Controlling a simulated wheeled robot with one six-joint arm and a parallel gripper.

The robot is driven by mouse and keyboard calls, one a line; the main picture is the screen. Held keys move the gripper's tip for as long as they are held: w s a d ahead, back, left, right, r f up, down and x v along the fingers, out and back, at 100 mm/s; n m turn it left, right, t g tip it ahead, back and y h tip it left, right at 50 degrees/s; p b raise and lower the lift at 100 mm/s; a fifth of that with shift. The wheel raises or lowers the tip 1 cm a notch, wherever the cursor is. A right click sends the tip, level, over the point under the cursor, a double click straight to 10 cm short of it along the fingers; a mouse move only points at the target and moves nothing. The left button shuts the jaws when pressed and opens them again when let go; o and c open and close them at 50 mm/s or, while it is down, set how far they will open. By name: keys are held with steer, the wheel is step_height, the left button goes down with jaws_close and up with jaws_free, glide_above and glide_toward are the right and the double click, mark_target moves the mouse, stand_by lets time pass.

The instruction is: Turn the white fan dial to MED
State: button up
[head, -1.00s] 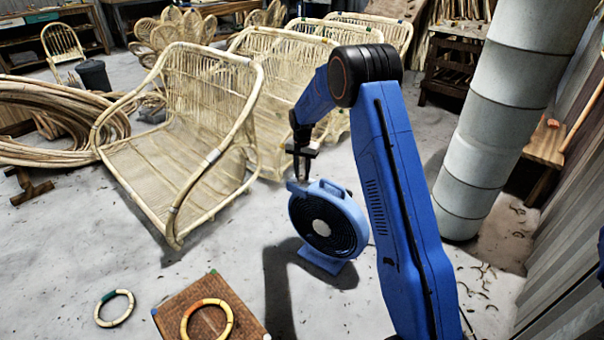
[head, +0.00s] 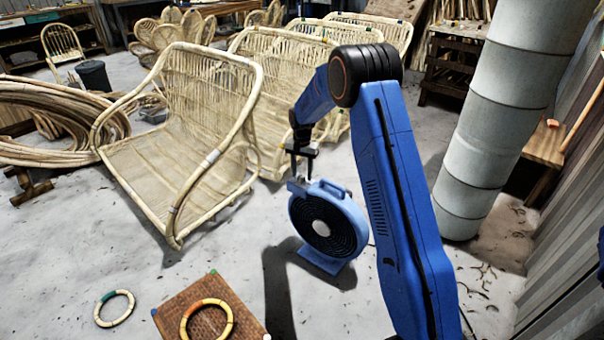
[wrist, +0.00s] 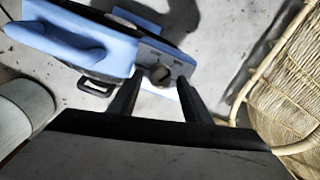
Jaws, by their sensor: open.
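The fan (head: 327,222) is blue with a dark round grille and stands on the concrete floor. My gripper (head: 300,178) is over the fan's upper left side, where a small grey control box (head: 297,187) sticks out. In the wrist view the fan's blue body (wrist: 75,35) fills the upper left. The dial's markings are too small to read.
A rattan bench (head: 180,150) stands to the left of the fan. A large grey duct (head: 490,120) rises to the right. A woven board (head: 205,318) with a ring (head: 229,316) and another ring (head: 114,308) lie in front. Bare floor surrounds the fan.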

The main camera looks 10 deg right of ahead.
mark_target(302, 175)
step_height(302, 175, up, 17)
steer(key=shift+r, duration=0.15)
stand_by(0.4)
steer(key=s+d+r+n+t, duration=0.1)
steer(key=s+d+r, duration=0.1)
steer(key=s+r, duration=0.55)
steer(key=s+d+r+n, duration=0.1)
steer(key=s+r, duration=0.3)
steer(key=s, duration=0.6)
steer(key=s+d+r+n+t, duration=0.1)
steer(key=s+d+r, duration=0.1)
steer(key=s+r, duration=0.5)
steer(key=s+d+f+n+t, duration=0.1)
steer(key=s+f+n, duration=0.1)
steer(key=s, duration=1.4)
steer(key=s+d+f+n+t, duration=0.1)
steer(key=s+f, duration=0.4)
steer(key=s, duration=1.1)
steer(key=shift+s+f+n+t, duration=0.15)
steer(key=shift+s+n+t, duration=0.2)
steer(key=shift+n+t, duration=0.05)
